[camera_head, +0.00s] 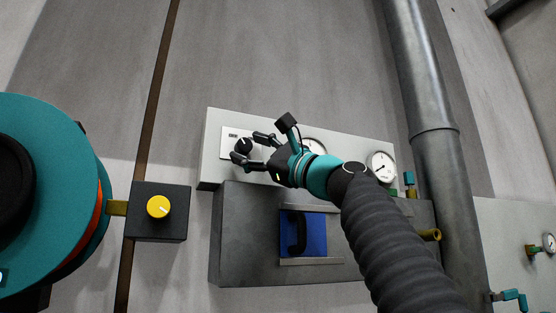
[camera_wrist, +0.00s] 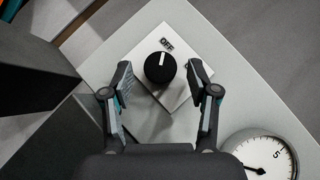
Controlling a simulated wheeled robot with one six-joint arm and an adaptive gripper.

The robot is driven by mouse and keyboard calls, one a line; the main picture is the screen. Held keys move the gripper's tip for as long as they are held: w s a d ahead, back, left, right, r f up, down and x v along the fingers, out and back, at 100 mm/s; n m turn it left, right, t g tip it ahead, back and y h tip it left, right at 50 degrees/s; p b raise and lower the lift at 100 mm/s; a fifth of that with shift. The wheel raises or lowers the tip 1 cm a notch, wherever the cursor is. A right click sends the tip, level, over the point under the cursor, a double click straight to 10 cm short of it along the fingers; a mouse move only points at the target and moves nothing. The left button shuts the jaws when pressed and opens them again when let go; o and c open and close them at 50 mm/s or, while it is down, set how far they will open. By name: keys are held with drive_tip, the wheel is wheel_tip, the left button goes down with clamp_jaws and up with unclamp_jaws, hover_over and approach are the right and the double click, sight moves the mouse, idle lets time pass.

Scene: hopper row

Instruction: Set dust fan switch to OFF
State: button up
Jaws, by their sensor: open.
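The dust fan switch is a round black knob (camera_wrist: 160,67) on a white label plate (camera_wrist: 178,98). Its white pointer line points up in the wrist view, toward the OFF lettering (camera_wrist: 167,44). A second label to the right is partly hidden by a finger. In the head view the knob (camera_head: 244,146) is at the left end of a pale panel (camera_head: 213,150). My gripper (camera_head: 246,147) is open, its fingers on either side of the knob. In the wrist view my gripper (camera_wrist: 160,84) shows a gap between each finger and the knob.
A gauge (camera_wrist: 262,158) is close to the right finger; another gauge (camera_head: 382,167) is farther right. A dark box with a blue handle plate (camera_head: 318,238) juts out below the panel. A yellow knob (camera_head: 158,207) is on a box at left. A thick pipe (camera_head: 425,90) runs at right.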

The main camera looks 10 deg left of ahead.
drive_tip(key=v, duration=1.1)
drive_tip(key=shift+s+d+f, duration=0.2)
drive_tip(key=shift+d, duration=0.05)
idle(0.9)
